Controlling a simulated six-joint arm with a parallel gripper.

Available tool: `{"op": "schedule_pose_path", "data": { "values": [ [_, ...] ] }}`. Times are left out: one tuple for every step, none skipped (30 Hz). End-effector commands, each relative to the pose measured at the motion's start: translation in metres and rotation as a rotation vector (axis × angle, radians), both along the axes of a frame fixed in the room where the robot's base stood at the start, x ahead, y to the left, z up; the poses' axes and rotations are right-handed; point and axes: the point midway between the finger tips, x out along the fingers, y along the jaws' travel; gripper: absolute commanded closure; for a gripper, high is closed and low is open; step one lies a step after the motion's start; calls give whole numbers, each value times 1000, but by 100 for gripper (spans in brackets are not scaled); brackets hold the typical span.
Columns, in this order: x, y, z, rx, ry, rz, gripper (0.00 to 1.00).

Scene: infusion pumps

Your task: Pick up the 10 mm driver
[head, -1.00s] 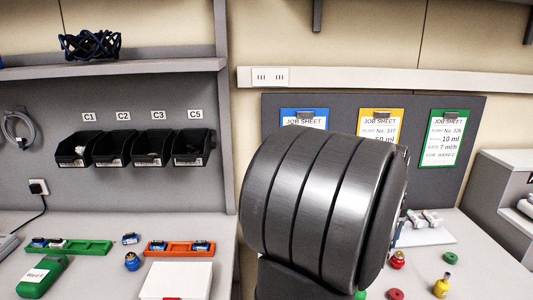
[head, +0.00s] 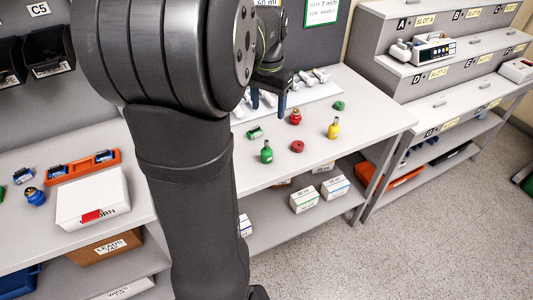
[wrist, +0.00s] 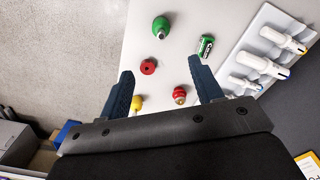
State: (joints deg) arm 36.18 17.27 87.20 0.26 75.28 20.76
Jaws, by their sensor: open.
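My gripper (head: 268,100) is open and empty, its dark blue fingers hanging above the back of the bench; it also shows in the wrist view (wrist: 160,66). Short knob-handled pieces stand on the bench: a green one (head: 266,153), a yellow one (head: 333,130) and a red one (head: 295,117). In the wrist view the green piece (wrist: 160,27) is beyond the fingertips; the red (wrist: 180,94) and yellow (wrist: 137,103) ones are nearer the gripper's base. A blue one (head: 35,196) stands at left. No 10 mm marking is legible, so I cannot tell which is the driver.
A white tray (wrist: 233,60) holds several white tools. A white box (head: 92,195) and orange rack (head: 70,170) are left; stepped shelves (head: 440,75) are right.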

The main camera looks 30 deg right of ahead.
Motion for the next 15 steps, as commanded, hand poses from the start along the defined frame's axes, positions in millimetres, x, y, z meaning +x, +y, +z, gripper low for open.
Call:
{"op": "schedule_pose_path", "data": {
  "values": [
    [0, 0, -2, 1, 1, -81, 40],
    [0, -1, -3, 2, 1, -128, 40],
    [0, -1, -4, 2, 1, -184, 40],
    [0, -1, -4, 3, 0, -221, 40],
    [0, -1, -5, 3, 0, -254, 40],
    [0, -1, -5, 3, 0, -291, 40],
    [0, -1, -6, 3, 0, -312, 40],
    [0, -1, -6, 3, 0, -329, 40],
    [0, -1, -7, 4, 0, -347, 40],
    [0, -1, -8, 4, 1, -355, 40],
    [0, -1, -11, 4, 1, -361, 40],
    [0, -1, -15, 4, 1, -365, 40],
    [0, -1, -19, 5, 2, -366, 40],
    [0, -1, -24, 6, 3, -366, 40],
    [-1, -1, -32, 6, 3, -365, 40]
  ]
}}
